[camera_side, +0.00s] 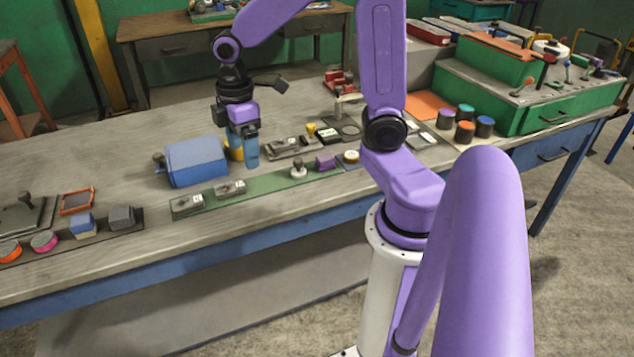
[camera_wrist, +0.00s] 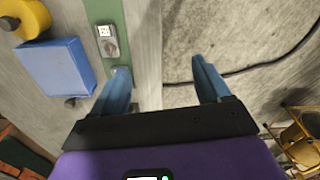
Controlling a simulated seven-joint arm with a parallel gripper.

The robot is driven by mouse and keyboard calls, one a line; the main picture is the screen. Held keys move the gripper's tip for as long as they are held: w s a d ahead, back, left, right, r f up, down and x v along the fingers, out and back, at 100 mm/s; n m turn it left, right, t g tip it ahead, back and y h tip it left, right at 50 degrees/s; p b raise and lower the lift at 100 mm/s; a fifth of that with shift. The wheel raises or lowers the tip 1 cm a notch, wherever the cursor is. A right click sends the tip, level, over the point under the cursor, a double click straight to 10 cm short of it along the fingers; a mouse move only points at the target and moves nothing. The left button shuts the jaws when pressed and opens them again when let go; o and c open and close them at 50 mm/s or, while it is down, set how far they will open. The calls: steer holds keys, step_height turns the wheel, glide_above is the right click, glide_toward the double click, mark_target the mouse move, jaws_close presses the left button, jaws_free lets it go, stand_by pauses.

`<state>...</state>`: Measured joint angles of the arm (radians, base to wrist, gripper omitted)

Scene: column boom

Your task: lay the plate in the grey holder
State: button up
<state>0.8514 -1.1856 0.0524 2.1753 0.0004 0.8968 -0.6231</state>
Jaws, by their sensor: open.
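My gripper (camera_side: 251,160) is open and empty, pointing down over the bench just right of the blue box. Its two blue fingers (camera_wrist: 160,70) are spread apart in the wrist view. On the green strip, a grey metal plate with a white label (camera_side: 230,188) lies left of and nearer the camera than my gripper. A similar labelled piece (camera_side: 190,203) lies further left. A labelled piece also shows in the wrist view (camera_wrist: 106,38), beyond the left finger. A grey slotted fixture (camera_side: 290,147) lies right of my gripper. I cannot tell for certain which piece is the plate or the holder.
The blue box (camera_side: 195,161) stands close left of my gripper, with a yellow round thing (camera_wrist: 27,17) beside it. Several coloured cylinders stand at the right. The bench's front edge is clear.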

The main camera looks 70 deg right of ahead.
steer(key=s+a, duration=0.3)
steer(key=s, duration=0.6)
steer(key=s+a+n, duration=0.1)
steer(key=s+a, duration=0.2)
steer(key=s, duration=0.6)
steer(key=shift+s+a+r+n, duration=0.2)
steer(key=shift+n, duration=0.1)
